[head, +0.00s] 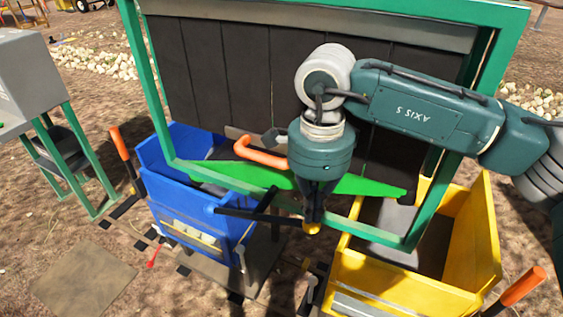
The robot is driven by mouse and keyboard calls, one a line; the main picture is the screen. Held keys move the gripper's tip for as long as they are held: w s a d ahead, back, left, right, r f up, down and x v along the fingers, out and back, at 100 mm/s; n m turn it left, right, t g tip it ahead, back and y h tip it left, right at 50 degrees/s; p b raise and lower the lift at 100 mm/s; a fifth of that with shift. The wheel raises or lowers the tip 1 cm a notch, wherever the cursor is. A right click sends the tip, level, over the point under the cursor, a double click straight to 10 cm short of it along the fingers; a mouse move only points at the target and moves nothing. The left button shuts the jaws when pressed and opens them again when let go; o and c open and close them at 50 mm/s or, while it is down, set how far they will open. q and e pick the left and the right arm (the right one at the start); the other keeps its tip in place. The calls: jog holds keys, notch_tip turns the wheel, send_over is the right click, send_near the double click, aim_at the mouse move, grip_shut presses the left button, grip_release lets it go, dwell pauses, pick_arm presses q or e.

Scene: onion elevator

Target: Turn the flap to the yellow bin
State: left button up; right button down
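The bright green flap (230,176) spans the lower part of the green frame, above and between the two bins. An orange handle (262,154) sticks out at its left, just left of my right wrist. The yellow bin (390,295) is open at the lower right, and the blue bin (190,205) is open at the left. My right gripper (312,222) points down in front of the flap's middle, apart from the orange handle in the picture. Its fingers look close together, but their gap cannot be made out. My wrist hides part of the flap. My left gripper is out of view.
Orange-tipped levers stand at the left (120,143) and lower right (525,284). A grey machine (30,75) on green legs is at far left.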

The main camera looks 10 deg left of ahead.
aim_at(308, 232)
jog(key=shift+w+a+f+b, duration=0.15)
jog(key=shift+f+b, duration=0.3)
jog(key=shift+f, duration=0.3)
jog(key=shift+s+a+f+b, duration=0.1)
jog(key=shift+f+b, duration=0.35)
jog(key=shift+f, duration=0.25)
jog(key=shift+f+b, duration=1.95)
jog(key=shift+f, duration=0.25)
jog(key=s+a+r, duration=0.1)
jog(key=s+r, duration=0.2)
jog(key=s, duration=0.1)
jog(key=shift+s+a+r, duration=0.2)
jog(key=shift+s+r, duration=0.05)
jog(key=shift+s, duration=0.1)
